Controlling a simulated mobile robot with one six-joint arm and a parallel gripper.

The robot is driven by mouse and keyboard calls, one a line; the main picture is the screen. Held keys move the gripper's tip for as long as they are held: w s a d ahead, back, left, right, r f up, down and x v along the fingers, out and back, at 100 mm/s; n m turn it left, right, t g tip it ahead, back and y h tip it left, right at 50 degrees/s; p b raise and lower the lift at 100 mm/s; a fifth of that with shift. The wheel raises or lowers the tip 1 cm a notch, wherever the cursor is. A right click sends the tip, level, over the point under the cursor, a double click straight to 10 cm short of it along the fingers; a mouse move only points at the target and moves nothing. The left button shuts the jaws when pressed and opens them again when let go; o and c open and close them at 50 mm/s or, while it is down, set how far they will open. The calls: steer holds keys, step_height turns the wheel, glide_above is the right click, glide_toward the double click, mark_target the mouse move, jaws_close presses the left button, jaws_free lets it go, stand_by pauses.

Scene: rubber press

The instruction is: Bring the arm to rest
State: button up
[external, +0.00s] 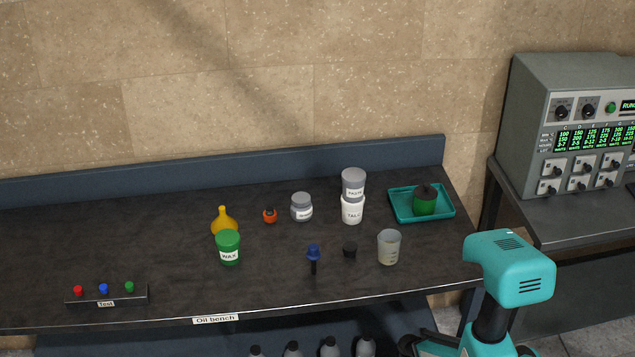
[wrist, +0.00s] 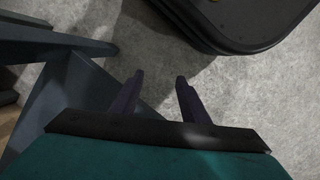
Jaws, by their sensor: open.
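My gripper (wrist: 160,82) shows in the wrist view with its two dark fingers spread apart. It is open, with nothing between the fingers, and it points down over the grey floor. In the external view my teal arm stands at the lower right, in front of the bench's right end. The gripper's fingertips cannot be made out clearly there. The oil bench (external: 60,240) is dark-topped and lies to the left of my arm.
A grey control console (external: 530,110) stands at right.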

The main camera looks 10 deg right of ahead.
steer(key=s+d+r+m+g+y+p, duration=0.1)
steer(key=s+d+m+g, duration=0.2)
steer(key=s+d+m, duration=0.3)
steer(key=shift+s+d+m+g+y, duration=0.35)
steer(key=shift+s+d, duration=0.75)
steer(key=shift+s, duration=1.15)
